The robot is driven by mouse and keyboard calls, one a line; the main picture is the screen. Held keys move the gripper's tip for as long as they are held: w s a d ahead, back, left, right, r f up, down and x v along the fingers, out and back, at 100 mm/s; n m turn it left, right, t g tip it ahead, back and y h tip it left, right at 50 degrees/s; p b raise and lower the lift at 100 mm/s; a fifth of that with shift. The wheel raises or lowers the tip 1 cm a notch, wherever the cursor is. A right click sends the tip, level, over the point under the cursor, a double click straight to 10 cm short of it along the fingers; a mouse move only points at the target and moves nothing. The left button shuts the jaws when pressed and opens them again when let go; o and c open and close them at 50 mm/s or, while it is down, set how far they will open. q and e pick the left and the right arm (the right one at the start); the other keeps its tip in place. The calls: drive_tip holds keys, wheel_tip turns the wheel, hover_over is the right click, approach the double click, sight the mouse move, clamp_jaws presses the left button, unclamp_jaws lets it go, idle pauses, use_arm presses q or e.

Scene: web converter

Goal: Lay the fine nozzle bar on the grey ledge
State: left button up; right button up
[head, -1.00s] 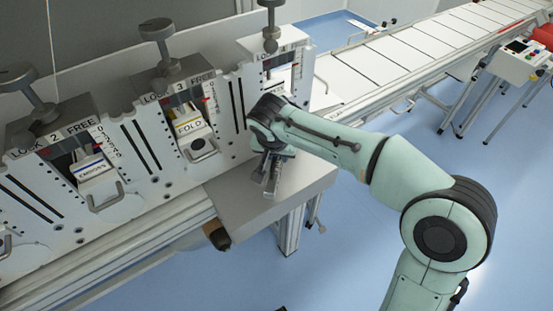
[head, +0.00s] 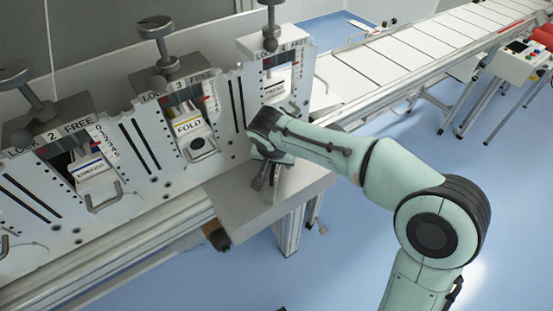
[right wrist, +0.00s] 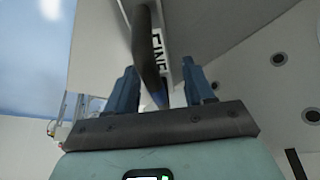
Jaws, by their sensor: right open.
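The grey ledge (head: 275,208) juts out from the front of the machine. My right gripper (head: 268,184) is low over it, near the machine face. In the right wrist view the right gripper (right wrist: 160,88) has its two blue fingers apart. A dark handle of the fine nozzle bar (right wrist: 148,60) stands between them, with a white label reading FINE behind it. There is a visible gap to the right finger. The rest of the bar is hidden, and I cannot tell how fully it rests on the ledge. My left gripper is out of view.
The machine face holds a FOLD cassette (head: 188,127) and an EMBOSS cassette (head: 92,168) in slots marked LOCK 3 FREE and LOCK 2 FREE. Clamp knobs (head: 156,28) rise above. A white conveyor (head: 400,55) runs back right. The front and right of the ledge are clear.

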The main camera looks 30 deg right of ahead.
drive_tip(key=shift+r, duration=0.35)
drive_tip(key=p+v, duration=0.1)
drive_tip(key=v, duration=1)
drive_tip(key=shift+a+r+p, duration=0.1)
drive_tip(key=shift+r+p, duration=0.2)
drive_tip(key=shift+p, duration=0.1)
